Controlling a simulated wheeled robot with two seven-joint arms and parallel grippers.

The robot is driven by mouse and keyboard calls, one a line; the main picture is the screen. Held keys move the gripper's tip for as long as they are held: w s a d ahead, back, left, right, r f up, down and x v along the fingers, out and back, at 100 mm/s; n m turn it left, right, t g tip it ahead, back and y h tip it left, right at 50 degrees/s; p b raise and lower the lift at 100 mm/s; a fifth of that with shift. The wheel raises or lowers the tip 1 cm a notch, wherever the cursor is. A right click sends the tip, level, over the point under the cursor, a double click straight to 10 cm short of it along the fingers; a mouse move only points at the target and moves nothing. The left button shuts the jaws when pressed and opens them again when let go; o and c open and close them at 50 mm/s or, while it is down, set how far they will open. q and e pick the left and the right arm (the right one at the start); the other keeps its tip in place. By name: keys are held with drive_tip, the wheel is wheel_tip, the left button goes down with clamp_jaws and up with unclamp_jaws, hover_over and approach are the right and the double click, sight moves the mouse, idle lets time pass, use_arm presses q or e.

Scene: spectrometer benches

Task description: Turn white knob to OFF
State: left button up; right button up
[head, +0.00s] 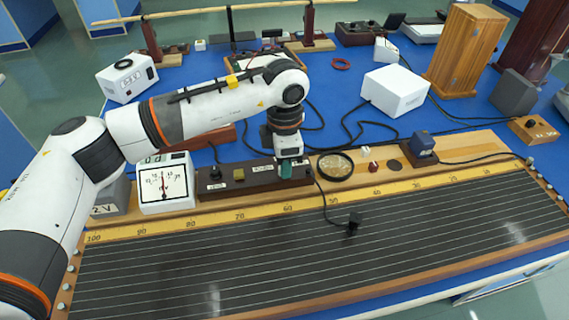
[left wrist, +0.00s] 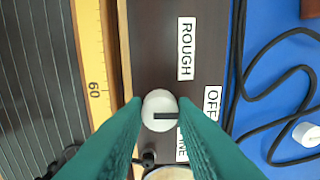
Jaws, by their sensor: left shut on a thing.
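The white knob (left wrist: 157,106) sits on a dark brown panel in the left wrist view, between my two teal fingers. Its black pointer mark points right, toward the OFF label (left wrist: 212,105). The ROUGH label (left wrist: 186,48) is above and the FINE label (left wrist: 182,145), partly covered by a finger, is below. My left gripper (left wrist: 159,112) is shut on the knob from both sides. In the head view, the left gripper (head: 288,170) reaches down onto the dark switch box (head: 255,178) and hides the knob. My right gripper is not in view.
A striped wire board (head: 300,250) with a yellow ruler lies in front. A round dial (head: 336,167) is right of the gripper, and a meter (head: 165,185) stands left. Black cables and a white box (head: 394,92) lie behind on the blue bench.

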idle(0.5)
use_arm(q)
drive_tip(key=o, duration=1)
wheel_tip(320, 180, up, 12)
drive_tip(key=b, duration=0.1)
